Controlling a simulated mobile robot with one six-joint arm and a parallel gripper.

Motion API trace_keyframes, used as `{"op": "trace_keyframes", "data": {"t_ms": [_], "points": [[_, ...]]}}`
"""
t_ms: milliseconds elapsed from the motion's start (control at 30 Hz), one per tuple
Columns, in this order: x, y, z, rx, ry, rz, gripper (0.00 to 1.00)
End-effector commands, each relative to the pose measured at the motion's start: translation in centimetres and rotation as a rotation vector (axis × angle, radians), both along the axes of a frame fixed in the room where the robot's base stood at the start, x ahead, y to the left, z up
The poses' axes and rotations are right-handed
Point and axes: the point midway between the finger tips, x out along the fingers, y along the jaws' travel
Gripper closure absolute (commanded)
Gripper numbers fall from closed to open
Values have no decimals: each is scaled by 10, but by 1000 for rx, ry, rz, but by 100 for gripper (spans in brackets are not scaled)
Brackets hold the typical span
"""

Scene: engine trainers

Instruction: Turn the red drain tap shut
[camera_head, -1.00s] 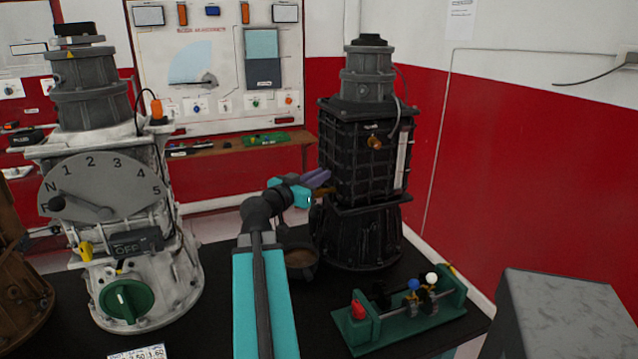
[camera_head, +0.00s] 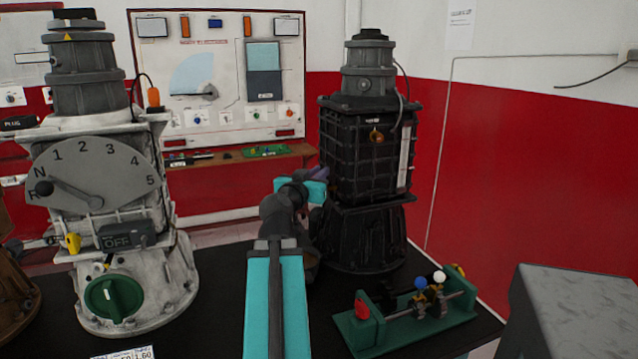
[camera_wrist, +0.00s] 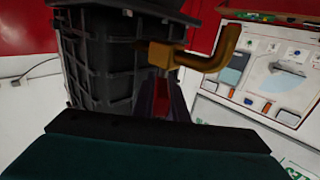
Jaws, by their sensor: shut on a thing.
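In the wrist view the red drain tap handle (camera_wrist: 161,104) shows as a small red piece between the dark fingers of my gripper (camera_wrist: 162,92). My gripper is shut on it. A bent brass spout (camera_wrist: 205,62) sticks out beside it from the ribbed black engine trainer (camera_wrist: 97,60). In the head view my gripper (camera_head: 319,174) is at the lower left side of the black engine trainer (camera_head: 362,160). The tap is hidden there behind my wrist. The handle's exact angle cannot be told.
A green stand with coloured knobs (camera_head: 385,335) stands in front of the black engine. A grey gearbox trainer (camera_head: 150,285) with a dial stands at left. A grey block (camera_head: 575,310) is at lower right. A panel board (camera_head: 222,110) hangs behind.

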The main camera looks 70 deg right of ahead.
Motion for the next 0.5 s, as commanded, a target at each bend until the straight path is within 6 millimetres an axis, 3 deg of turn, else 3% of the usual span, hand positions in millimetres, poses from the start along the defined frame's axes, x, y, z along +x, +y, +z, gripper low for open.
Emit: {"op": "trace_keyframes", "data": {"t_ms": [33,500], "points": [[-4,1,-8,10,-1,3,100],[-3,0,-7,11,0,120,100]]}}
